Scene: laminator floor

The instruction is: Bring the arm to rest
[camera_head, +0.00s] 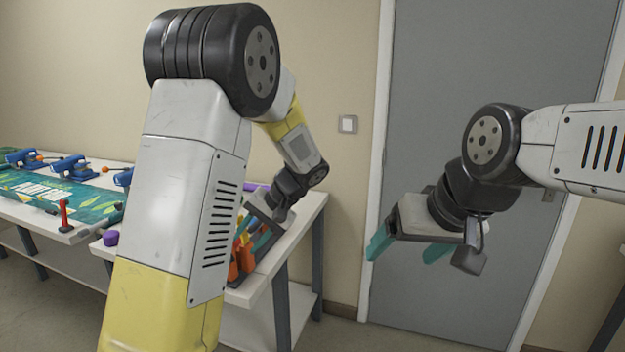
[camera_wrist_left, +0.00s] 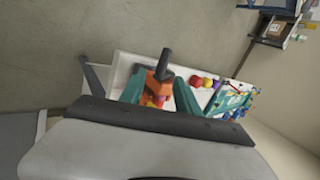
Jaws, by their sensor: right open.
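My left gripper (camera_head: 254,232) reaches over the right end of the near white table in the head view. Its teal fingers stand apart in the left wrist view (camera_wrist_left: 160,92). Orange tools (camera_head: 246,258) sit below and beside these fingers. In the left wrist view an orange tool with a dark handle (camera_wrist_left: 160,78) shows between the fingers; I see no clear contact. My right gripper (camera_head: 408,247) hangs in the air in front of the grey door, open and empty, its teal fingers apart. My left arm hides part of the table.
The near white table (camera_head: 312,208) carries a purple object (camera_head: 111,238) at its left. A farther table holds blue clamps (camera_head: 72,167), a green printed banner (camera_head: 60,195) and a red-handled tool (camera_head: 64,215). The grey door (camera_head: 480,60) stands behind my right arm.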

